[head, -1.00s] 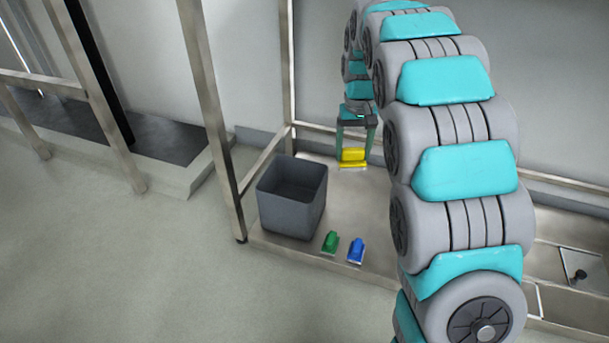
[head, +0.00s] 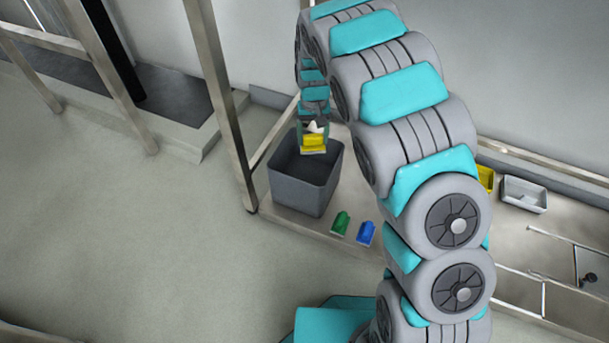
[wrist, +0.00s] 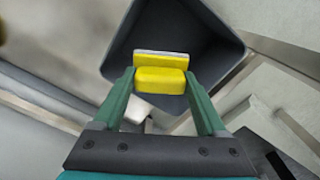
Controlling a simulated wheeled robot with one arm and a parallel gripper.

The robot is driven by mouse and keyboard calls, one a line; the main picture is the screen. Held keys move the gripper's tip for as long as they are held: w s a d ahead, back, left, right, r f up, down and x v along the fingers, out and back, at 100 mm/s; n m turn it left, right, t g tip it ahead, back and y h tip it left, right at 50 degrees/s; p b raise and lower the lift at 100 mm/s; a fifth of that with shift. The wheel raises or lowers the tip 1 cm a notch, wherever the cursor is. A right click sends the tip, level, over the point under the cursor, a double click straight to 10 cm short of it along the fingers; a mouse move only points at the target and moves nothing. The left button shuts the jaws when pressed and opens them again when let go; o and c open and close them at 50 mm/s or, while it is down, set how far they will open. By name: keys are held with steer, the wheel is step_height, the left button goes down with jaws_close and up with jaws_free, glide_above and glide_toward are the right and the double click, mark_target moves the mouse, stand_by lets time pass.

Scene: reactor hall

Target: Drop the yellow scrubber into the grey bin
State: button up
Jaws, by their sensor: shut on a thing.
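The yellow scrubber (head: 314,142) is held in my gripper (head: 313,140), with the grey bin (head: 305,193) behind and below it in the head view. In the wrist view my gripper (wrist: 160,85) has its two green fingers on either side of the yellow scrubber (wrist: 160,80), which has a pale layer along its far edge. The opening of the grey bin (wrist: 212,45) lies beyond the scrubber in that view. The scrubber appears above the bin's opening, apart from its walls.
A green scrubber (head: 340,223) and a blue scrubber (head: 365,233) lie on the metal shelf to the right of the bin. A metal post (head: 222,110) stands left of the bin. A yellow container (head: 486,178) and a pale tray (head: 523,194) are farther right.

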mark_target(313, 145)
steer(key=shift+f+b, duration=0.45)
steer(key=shift+f, duration=1.5)
steer(key=o, duration=1.2)
steer(key=shift+o, duration=0.2)
step_height(313, 145, up, 8)
steer(key=shift+f+p, duration=0.1)
steer(key=shift+p, duration=0.25)
